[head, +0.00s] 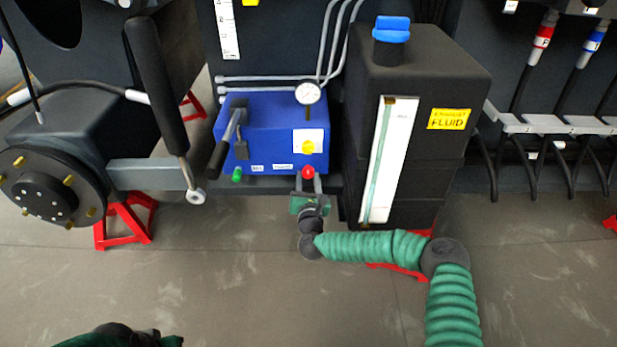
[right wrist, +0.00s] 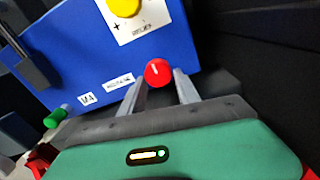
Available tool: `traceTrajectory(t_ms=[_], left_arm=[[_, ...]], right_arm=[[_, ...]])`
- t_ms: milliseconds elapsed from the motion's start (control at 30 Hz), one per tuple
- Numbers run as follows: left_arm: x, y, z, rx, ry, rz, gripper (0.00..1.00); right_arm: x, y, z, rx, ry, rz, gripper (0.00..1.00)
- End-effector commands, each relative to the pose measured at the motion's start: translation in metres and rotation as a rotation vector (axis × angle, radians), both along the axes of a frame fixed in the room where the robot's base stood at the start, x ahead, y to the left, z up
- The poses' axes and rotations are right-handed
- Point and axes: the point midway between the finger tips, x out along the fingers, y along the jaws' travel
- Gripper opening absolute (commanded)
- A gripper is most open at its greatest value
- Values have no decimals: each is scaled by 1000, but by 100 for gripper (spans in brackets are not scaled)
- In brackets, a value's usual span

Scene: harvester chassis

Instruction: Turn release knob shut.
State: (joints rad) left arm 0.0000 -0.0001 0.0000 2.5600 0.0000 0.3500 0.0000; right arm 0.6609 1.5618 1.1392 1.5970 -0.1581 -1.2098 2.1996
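A red knob (head: 308,172) sits at the lower front of the blue box (head: 262,135), by its right end. I take it for the release knob; the small label beside it is hard to read. My right gripper (head: 309,181) is at the knob, one finger on each side. In the right wrist view its fingers (right wrist: 160,88) are apart, with the knob between and just beyond their tips. I cannot tell whether they touch it.
The box carries a yellow knob (right wrist: 126,5), a green knob (head: 237,174), a black-handled lever (head: 220,155) and a gauge (head: 308,93). A black exhaust fluid tank (head: 420,110) stands close on the right.

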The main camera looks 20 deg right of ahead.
Motion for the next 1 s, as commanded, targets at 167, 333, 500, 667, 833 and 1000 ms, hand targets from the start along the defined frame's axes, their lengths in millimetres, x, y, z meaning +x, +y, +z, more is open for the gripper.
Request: traceTrajectory(t_ms=[167, 333, 500, 667, 833, 1000], left_arm=[[0, 0, 0, 0, 0, 0, 36], [0, 0, 0, 0, 0, 0, 36], [0, 0, 7, 0, 0, 0, 36], [0, 0, 27, 0, 0, 0, 36], [0, 0, 50, 0, 0, 0, 36], [0, 0, 65, 0, 0, 0, 36]], right_arm=[[1, -1, 4, -2, -8, -3, 56], [1, -2, 6, -3, -12, -4, 56], [-7, 0, 9, -3, -12, -5, 56], [-40, 9, 13, -1, -10, -3, 56], [-90, 22, 12, 0, -8, -1, 56], [-134, 33, 10, 1, -8, -2, 56]])
